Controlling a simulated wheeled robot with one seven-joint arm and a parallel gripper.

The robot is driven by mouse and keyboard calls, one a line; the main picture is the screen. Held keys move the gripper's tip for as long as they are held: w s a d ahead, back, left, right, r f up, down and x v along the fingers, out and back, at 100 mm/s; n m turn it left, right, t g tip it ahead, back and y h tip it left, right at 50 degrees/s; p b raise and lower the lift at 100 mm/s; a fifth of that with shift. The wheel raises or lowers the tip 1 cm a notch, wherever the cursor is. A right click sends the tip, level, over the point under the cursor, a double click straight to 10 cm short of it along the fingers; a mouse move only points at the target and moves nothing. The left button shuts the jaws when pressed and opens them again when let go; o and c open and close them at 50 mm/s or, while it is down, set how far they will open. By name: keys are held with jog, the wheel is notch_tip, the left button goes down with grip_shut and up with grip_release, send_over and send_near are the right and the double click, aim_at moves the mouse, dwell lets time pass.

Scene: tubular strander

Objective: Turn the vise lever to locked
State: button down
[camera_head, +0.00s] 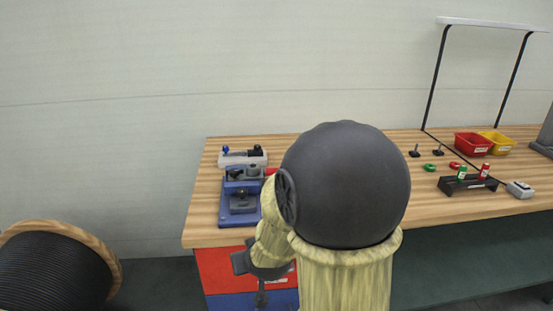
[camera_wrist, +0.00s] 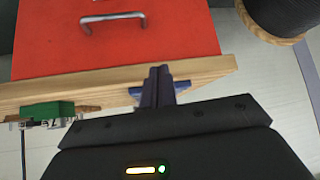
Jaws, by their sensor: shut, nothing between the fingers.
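The blue vise (camera_head: 240,203) stands on the left end of the wooden bench, with a dark block on top. A red grip (camera_head: 271,171) shows at its right, partly hidden by my arm; it may be the lever, but its position cannot be read. My gripper (camera_head: 262,297) hangs low in front of the bench drawers, below the vise and apart from it. In the wrist view its dark fingers (camera_wrist: 159,73) are together and empty, over the bench's edge. Blue pieces show beside the fingers; I cannot tell what they are.
A grey-white fixture (camera_head: 243,158) sits behind the vise. The red drawer (camera_wrist: 118,45) has a metal handle. A cable spool (camera_head: 55,265) stands on the floor at left. Red (camera_head: 473,143) and yellow (camera_head: 497,142) bins stand farther right. My arm hides the bench's middle.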

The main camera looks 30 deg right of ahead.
jog(key=s+a+f+n+g+y, duration=0.1)
jog(key=s+a+g, duration=0.3)
jog(key=s, duration=0.7)
jog(key=shift+a+f+g, duration=0.3)
jog(key=shift+a+g, duration=0.1)
jog(key=shift+g, duration=0.6)
jog(key=shift+w, duration=0.1)
